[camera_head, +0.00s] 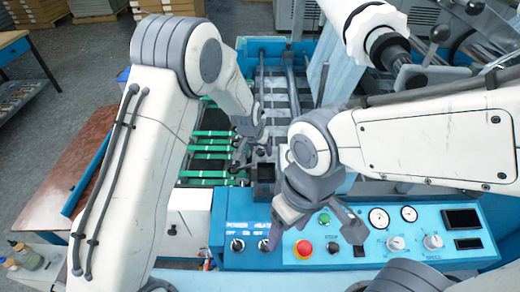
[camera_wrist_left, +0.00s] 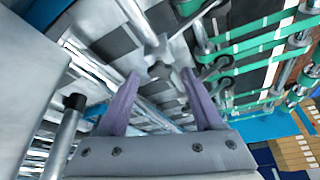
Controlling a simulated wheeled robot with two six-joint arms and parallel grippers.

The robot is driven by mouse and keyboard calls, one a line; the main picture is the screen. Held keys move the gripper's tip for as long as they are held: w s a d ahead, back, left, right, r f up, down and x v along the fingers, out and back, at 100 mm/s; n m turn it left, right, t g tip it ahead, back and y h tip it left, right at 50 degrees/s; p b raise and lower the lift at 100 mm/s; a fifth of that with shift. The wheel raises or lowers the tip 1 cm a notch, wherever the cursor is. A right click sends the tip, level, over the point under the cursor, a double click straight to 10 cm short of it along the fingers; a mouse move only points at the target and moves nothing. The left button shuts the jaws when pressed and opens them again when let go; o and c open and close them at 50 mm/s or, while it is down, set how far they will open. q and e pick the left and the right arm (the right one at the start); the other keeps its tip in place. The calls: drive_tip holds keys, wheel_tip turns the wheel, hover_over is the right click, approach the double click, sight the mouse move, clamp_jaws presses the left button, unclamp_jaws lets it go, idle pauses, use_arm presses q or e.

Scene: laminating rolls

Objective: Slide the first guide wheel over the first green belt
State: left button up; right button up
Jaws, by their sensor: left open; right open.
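Several green belts (camera_head: 203,174) run across the machine bed left of centre in the head view. They also show at the upper right of the left wrist view (camera_wrist_left: 262,45). Small grey wheel-like parts (camera_wrist_left: 222,85) sit beside the belt ends in the wrist view; I cannot tell which is the first guide wheel. My left gripper (camera_head: 247,152) is low over the bed by the right ends of the belts. Its purple fingers (camera_wrist_left: 163,103) are spread with nothing between them. My right gripper (camera_head: 315,238) is open and empty above the control panel.
The blue control panel (camera_head: 375,258) with a red button (camera_head: 303,249), knobs and gauges fills the front. A white film roll (camera_head: 362,22) hangs at the upper right. A wooden table (camera_head: 80,180) stands left. A metal post (camera_wrist_left: 65,130) stands close to my left gripper.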

use_arm(q)
drive_tip(key=b+v, duration=0.2)
drive_tip(key=v, duration=0.8)
drive_tip(key=shift+s, duration=0.1)
drive_tip(key=s+a+f+n+g+y, duration=0.15)
drive_tip(key=s+a+n, duration=0.25)
drive_tip(key=s+a, duration=1.35)
drive_tip(key=s+d+r+m+g, duration=0.1)
drive_tip(key=s+d+r+m, duration=0.1)
drive_tip(key=s+d, duration=0.5)
drive_tip(key=s+d+r+m+g, duration=0.1)
drive_tip(key=s+d+r+m, duration=0.2)
drive_tip(key=s+d, duration=0.4)
drive_tip(key=shift+s+d+r+m+h+b, duration=0.2)
drive_tip(key=shift+d+r+m+h+b, duration=0.25)
drive_tip(key=shift+m, duration=0.45)
drive_tip(key=shift+f+g, duration=0.15)
drive_tip(key=shift+g, duration=0.1)
